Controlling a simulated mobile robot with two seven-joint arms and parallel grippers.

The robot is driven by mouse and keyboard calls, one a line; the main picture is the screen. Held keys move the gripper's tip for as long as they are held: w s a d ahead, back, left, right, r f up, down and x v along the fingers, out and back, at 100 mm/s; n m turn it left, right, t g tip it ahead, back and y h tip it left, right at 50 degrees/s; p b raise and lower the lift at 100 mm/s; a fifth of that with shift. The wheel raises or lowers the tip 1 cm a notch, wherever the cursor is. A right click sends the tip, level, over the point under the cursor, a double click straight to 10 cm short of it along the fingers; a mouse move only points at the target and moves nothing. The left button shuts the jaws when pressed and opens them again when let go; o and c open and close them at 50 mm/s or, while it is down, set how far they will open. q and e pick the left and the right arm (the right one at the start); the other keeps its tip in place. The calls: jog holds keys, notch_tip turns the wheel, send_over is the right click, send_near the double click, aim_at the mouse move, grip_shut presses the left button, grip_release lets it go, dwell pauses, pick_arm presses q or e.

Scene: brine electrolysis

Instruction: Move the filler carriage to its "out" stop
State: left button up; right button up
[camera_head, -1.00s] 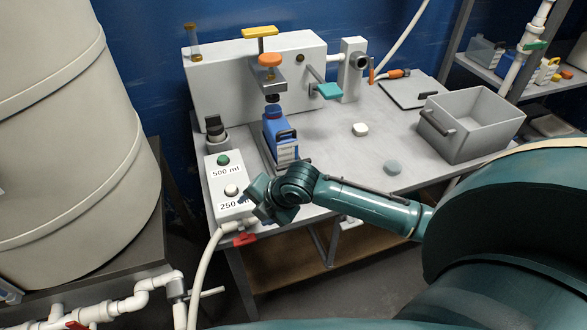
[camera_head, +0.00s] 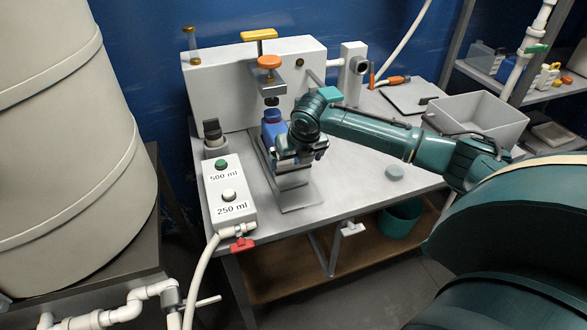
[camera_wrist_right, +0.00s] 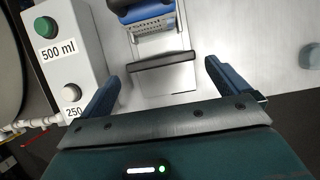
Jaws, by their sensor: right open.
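The filler carriage (camera_wrist_right: 168,92) is a pale plate on the bench, with a dark handle bar (camera_wrist_right: 165,61) across it in the right wrist view. A blue bottle (camera_head: 271,129) stands at its rear, below the filler nozzle (camera_head: 271,101); its 750 ml label shows in the wrist view. My right gripper (camera_head: 290,172) is in front of the bottle. In the wrist view my right gripper (camera_wrist_right: 166,92) is open, one finger on each side of the handle's line. The handle lies ahead between them, and I see no contact. My left gripper is not in view.
The button box (camera_head: 230,190), with green 500 ml and white 250 ml buttons, is close on the left. A red-handled valve (camera_head: 242,244) is at its front. A grey bin (camera_head: 478,122) stands at the right. The front right of the bench is mostly clear.

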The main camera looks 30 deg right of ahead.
aim_at(294, 168)
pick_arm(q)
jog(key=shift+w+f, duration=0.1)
pick_arm(e)
jog(key=shift+x, duration=2.75)
jog(key=shift+c, duration=0.4)
